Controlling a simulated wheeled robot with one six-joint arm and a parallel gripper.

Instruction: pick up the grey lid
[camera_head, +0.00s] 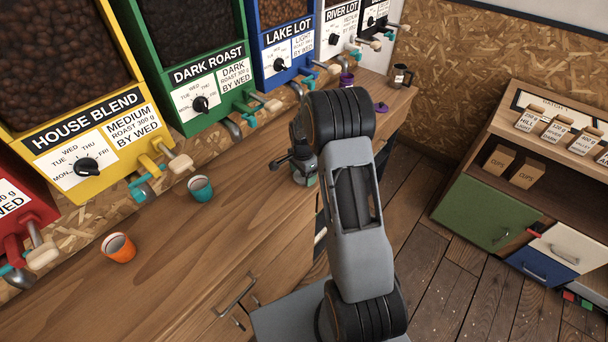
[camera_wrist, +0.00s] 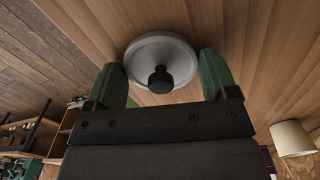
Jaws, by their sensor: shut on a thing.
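The grey lid (camera_wrist: 144,51) is a round, pale disc with a black knob (camera_wrist: 160,80) in the wrist view. It sits between the two green fingers of my gripper (camera_wrist: 162,66), which is shut on it, one finger at each side. The wood surface lies behind the lid; I cannot tell whether they touch. In the head view my gripper (camera_head: 303,168) is over the counter's front edge side, partly hidden behind my arm. The lid cannot be made out there.
Bean dispensers, including the yellow one (camera_head: 90,150), line the back with protruding handles. A shelf unit (camera_head: 480,210) stands right, across open floor.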

